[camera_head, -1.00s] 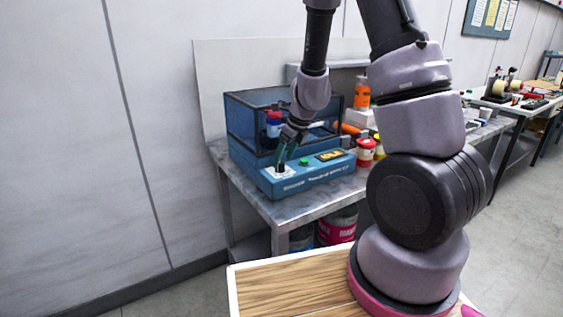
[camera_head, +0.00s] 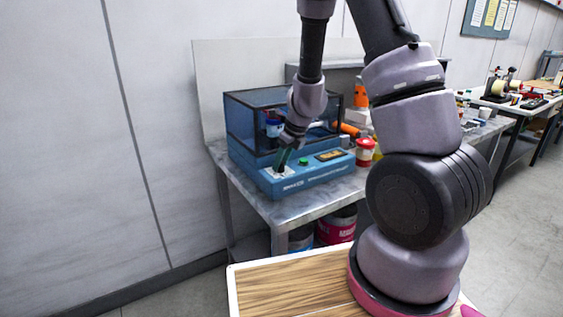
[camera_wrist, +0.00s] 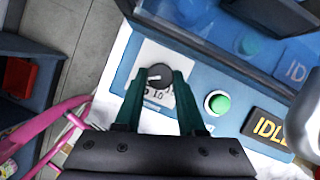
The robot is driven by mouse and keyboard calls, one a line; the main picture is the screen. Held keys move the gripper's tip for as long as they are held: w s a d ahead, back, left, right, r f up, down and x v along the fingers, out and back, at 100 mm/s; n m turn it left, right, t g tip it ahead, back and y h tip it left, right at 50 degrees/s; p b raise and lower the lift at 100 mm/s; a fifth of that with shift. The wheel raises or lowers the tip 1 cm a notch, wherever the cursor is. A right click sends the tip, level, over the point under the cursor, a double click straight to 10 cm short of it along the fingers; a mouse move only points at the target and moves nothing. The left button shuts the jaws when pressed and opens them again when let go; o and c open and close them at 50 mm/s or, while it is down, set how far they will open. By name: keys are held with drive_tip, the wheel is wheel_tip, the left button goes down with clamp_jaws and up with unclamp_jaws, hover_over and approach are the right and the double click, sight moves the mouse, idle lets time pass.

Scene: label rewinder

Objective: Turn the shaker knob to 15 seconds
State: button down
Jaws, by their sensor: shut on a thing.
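The blue shaker machine (camera_head: 312,176) stands on a metal bench, with a dark see-through enclosure on top. Its dark round knob (camera_wrist: 159,75) sits on a white dial plate (camera_wrist: 150,58), with a pale pointer mark on it. Some dial digits show near the knob; others are hidden by my fingers, and I cannot tell the exact setting. My gripper (camera_wrist: 158,88) has its two green fingers on either side of the knob, shut on it. In the head view my gripper (camera_head: 281,160) points down at the left end of the control panel.
A green button (camera_wrist: 217,103) and a display reading IDLE (camera_wrist: 270,129) lie right of the knob. A blue-capped container (camera_head: 273,128) is inside the enclosure. A red jar (camera_head: 365,152) and an orange bottle (camera_head: 361,92) stand beside the machine.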

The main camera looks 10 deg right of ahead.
drive_tip(key=shift+w+d+n+g+y, duration=0.1)
drive_tip(key=shift+n+g+y, duration=0.3)
drive_tip(key=shift+n, duration=1)
drive_tip(key=shift+w+d+n+g+y, duration=0.15)
drive_tip(key=shift+n+g, duration=0.35)
drive_tip(key=shift+n, duration=0.9)
drive_tip(key=shift+a, duration=0.1)
drive_tip(key=c, duration=0.5)
unclamp_jaws()
drive_tip(key=v, duration=1)
drive_tip(key=shift+d+r, duration=0.25)
drive_tip(key=shift+r, duration=0.1)
drive_tip(key=shift+s, duration=0.15)
